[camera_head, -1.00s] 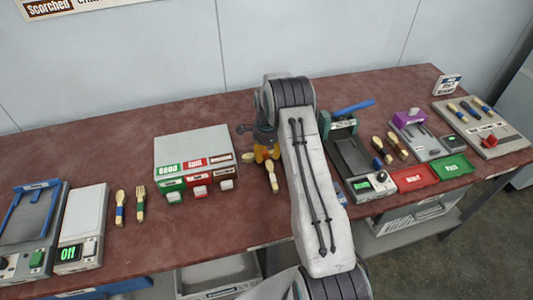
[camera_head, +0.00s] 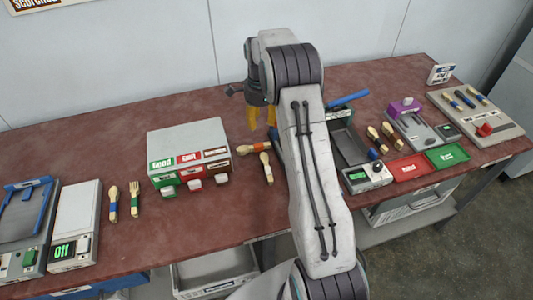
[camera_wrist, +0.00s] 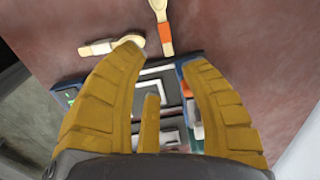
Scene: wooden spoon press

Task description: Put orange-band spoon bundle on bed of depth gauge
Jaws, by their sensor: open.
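The orange-band spoon bundle (camera_head: 253,147) lies flat on the table, right of the three-bin box; it also shows at the top of the wrist view (camera_wrist: 165,30). A pale-banded spoon bundle (camera_head: 267,169) lies just in front of it, and at upper left in the wrist view (camera_wrist: 108,46). My gripper (camera_head: 262,120) is open and empty, raised behind the bundles; its yellow fingers (camera_wrist: 155,75) stand apart in the wrist view, touching neither bundle. The device with a purple head (camera_head: 405,105) at right may be the depth gauge; I cannot tell for sure.
A device with a blue lever (camera_head: 347,98) stands right of my arm, partly hidden by it. Red (camera_head: 408,168) and green (camera_head: 446,156) trays lie at the front right. The labelled box (camera_head: 188,140) is at left. Table between box and bundles is clear.

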